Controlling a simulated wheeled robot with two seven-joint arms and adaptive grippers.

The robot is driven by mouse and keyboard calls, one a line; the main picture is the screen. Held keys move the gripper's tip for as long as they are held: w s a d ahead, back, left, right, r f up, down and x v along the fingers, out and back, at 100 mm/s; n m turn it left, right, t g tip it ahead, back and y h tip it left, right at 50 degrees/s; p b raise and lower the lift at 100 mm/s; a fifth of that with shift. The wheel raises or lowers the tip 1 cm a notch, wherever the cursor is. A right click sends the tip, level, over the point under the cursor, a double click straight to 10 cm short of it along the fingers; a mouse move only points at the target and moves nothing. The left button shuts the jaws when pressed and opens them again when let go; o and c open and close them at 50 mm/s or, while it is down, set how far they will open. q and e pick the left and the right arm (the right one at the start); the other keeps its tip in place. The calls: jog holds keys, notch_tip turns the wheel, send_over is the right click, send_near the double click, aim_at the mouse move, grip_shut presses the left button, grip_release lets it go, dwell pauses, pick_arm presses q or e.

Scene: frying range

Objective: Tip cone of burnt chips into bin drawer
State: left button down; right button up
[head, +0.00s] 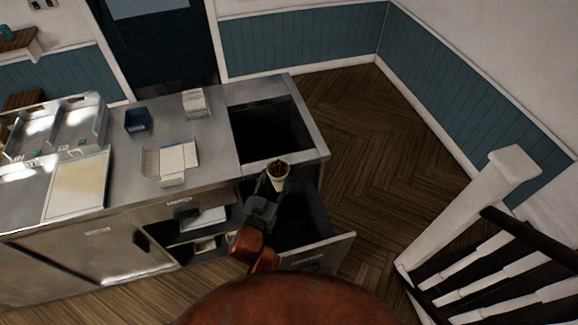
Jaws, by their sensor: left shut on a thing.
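The cone (278,179) is a pale paper cone with dark brown chips at its open top. My left gripper (268,190) is shut on the cone and holds it upright or nearly so, near the counter's front edge. The bin drawer (338,249) is pulled out below the counter's right end, with a dark interior. The cone appears above the drawer's back left part, and its height over it is hard to tell. My right gripper is not in view.
The steel counter (222,130) has a dark square opening (268,130) at its right end. White boxes (172,160), a dark blue container (137,120) and a fryer unit (62,128) stand further left. Open shelves (190,228) lie left of the drawer. A white stair post (470,215) stands right; wooden floor between is clear.

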pick_arm(q)
jog(key=d+r+m+h, duration=0.1)
jog(key=d+r, duration=0.1)
jog(key=d, duration=0.2)
pick_arm(e)
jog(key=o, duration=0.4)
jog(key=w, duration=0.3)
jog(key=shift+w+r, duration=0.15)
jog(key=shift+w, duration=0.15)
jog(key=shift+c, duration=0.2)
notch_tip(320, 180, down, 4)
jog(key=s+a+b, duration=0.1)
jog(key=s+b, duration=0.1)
jog(key=b, duration=0.1)
pick_arm(q)
notch_tip(320, 180, down, 9)
jog(key=w+n+g+y+p, duration=0.1)
jog(key=n+g+p, duration=0.3)
jog(key=g+p, duration=1.4)
jog(key=shift+w+a+n+y+p, duration=0.2)
jog(key=shift+n+y+p, duration=0.25)
jog(key=shift+p, duration=2.25)
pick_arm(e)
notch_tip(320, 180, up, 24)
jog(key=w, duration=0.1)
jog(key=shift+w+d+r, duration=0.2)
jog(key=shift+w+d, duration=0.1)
